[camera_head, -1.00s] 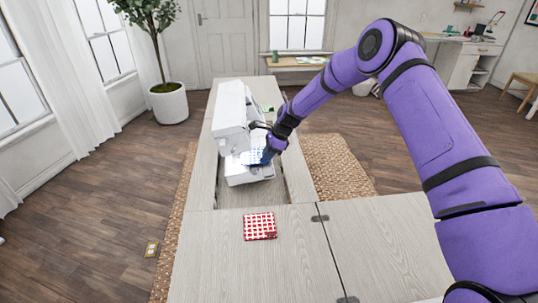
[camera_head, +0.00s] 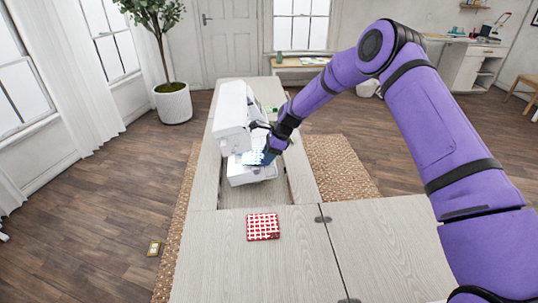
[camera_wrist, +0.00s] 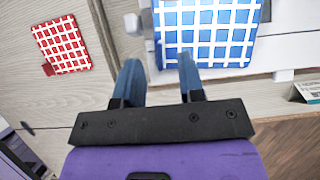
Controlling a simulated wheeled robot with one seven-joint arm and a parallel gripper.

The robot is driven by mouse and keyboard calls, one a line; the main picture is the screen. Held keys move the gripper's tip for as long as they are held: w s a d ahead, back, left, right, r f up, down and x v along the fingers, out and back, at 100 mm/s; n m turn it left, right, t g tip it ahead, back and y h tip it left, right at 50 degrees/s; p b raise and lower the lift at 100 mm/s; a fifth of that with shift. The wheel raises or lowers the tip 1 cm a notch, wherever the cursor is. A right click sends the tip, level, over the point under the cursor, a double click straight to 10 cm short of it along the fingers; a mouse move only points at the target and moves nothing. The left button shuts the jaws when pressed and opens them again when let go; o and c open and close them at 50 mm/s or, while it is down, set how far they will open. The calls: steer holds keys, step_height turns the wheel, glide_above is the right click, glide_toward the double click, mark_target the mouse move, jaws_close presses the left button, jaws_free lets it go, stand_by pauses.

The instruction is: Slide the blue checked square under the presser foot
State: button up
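The blue checked square (camera_head: 254,158) lies on the white sewing machine's bed, below the machine head (camera_head: 235,105). In the wrist view the blue checked square (camera_wrist: 208,35) lies just beyond my fingers. My gripper (camera_wrist: 161,62) has two blue fingers standing apart with a gap between them. The right fingertip overlaps the square's near edge; the left one is just off its left edge. I cannot tell whether they press on the cloth. In the head view my gripper (camera_head: 270,150) is at the machine's right side. The presser foot cannot be made out.
A red checked square (camera_head: 263,227) lies on the cabinet top (camera_head: 205,250) nearer me; it also shows in the wrist view (camera_wrist: 62,45). An open recess surrounds the machine bed. A small green item (camera_head: 270,109) lies behind the machine. The front cabinet top is otherwise clear.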

steer(key=shift+s+a, duration=0.1)
steer(key=shift+a, duration=0.1)
steer(key=v, duration=1.1)
steer(key=shift+d+f, duration=0.1)
steer(key=shift+d, duration=0.05)
